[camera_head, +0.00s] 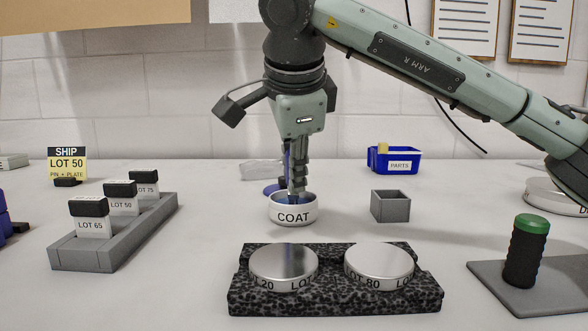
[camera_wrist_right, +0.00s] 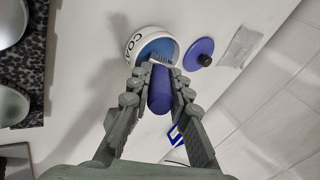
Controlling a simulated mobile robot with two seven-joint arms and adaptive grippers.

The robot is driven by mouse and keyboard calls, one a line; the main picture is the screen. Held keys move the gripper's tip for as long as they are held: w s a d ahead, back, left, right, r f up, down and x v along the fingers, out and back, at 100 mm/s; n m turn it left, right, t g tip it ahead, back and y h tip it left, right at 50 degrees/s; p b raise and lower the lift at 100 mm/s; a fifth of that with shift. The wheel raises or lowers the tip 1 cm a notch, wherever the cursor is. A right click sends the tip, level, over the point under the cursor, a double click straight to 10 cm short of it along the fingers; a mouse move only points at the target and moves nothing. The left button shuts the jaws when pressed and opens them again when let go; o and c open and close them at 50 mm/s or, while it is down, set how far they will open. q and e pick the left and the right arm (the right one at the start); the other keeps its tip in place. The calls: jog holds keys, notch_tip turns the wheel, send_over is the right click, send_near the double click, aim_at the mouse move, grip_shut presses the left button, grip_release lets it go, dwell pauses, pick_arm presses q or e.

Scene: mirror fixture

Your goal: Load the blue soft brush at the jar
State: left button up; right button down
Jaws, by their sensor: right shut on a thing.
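The white jar marked COAT (camera_head: 293,214) stands open on the table, with blue inside. My right gripper (camera_head: 297,188) points straight down over it, fingertips close to the rim. It is shut on the blue soft brush, whose blue handle (camera_wrist_right: 160,92) shows between the fingers in the wrist view. The brush's lower end reaches into the mouth of the jar (camera_wrist_right: 135,52); whether it touches the contents cannot be told. The jar's blue lid (camera_wrist_right: 198,54) lies on the table beside the jar. My left gripper is not in view.
A black speckled block (camera_head: 335,293) with two metal discs lies in front of the jar. A grey open box (camera_head: 390,206) stands right of it, and a blue PARTS bin (camera_head: 400,160) behind. A grey rack (camera_head: 115,240) of labelled blocks is left. A green-topped black cylinder (camera_head: 527,253) stands right.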

jog(key=shift+r+p, duration=2.6)
jog(key=shift+r, duration=0.9)
